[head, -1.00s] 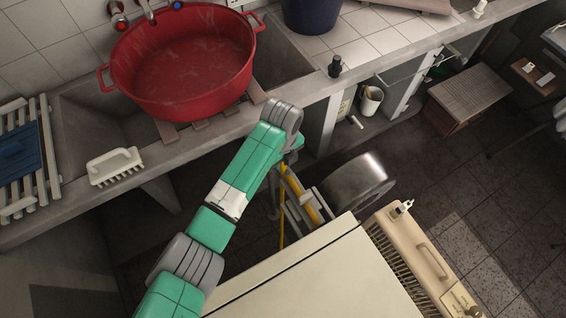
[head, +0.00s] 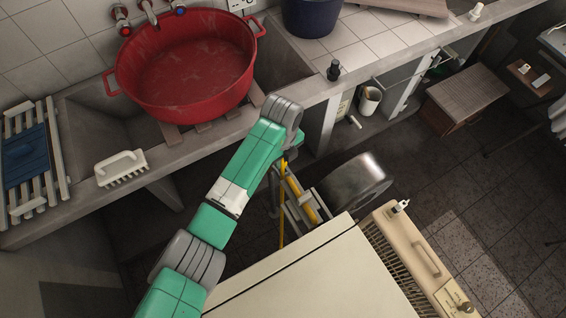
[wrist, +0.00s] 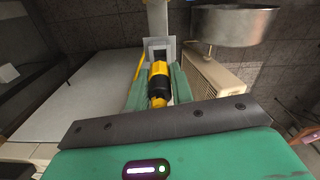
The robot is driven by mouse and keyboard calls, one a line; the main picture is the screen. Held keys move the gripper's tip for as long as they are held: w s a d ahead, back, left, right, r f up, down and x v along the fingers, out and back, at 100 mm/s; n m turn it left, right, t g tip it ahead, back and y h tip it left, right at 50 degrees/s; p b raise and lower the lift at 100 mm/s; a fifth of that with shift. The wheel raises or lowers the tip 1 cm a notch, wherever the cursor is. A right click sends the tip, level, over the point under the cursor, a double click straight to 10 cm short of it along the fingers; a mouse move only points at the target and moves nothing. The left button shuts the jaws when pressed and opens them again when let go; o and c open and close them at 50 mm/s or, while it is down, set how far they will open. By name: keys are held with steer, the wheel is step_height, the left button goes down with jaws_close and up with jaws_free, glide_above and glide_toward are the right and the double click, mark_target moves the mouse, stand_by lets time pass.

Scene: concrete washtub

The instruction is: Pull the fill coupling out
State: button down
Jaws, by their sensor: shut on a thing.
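The fill coupling (wrist: 159,78), a yellow and black cylinder, sits between the two green fingers of my gripper (wrist: 157,88) in the wrist view. My gripper is shut on it. The far end of the coupling is at a grey square bracket (wrist: 160,47); I cannot tell whether it is still seated there. In the head view my arm's end reaches down in front of the tub bench and hides the fingers. A yellow bar in a grey frame (head: 301,197) shows just below my wrist there.
A metal drum (head: 356,183) stands close to the right of the frame. A cream cabinet (head: 320,270) lies below. Dark tiled floor is open at the right.

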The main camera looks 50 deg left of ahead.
steer(key=shift+r+p, duration=2.1)
steer(key=shift+r, duration=0.2)
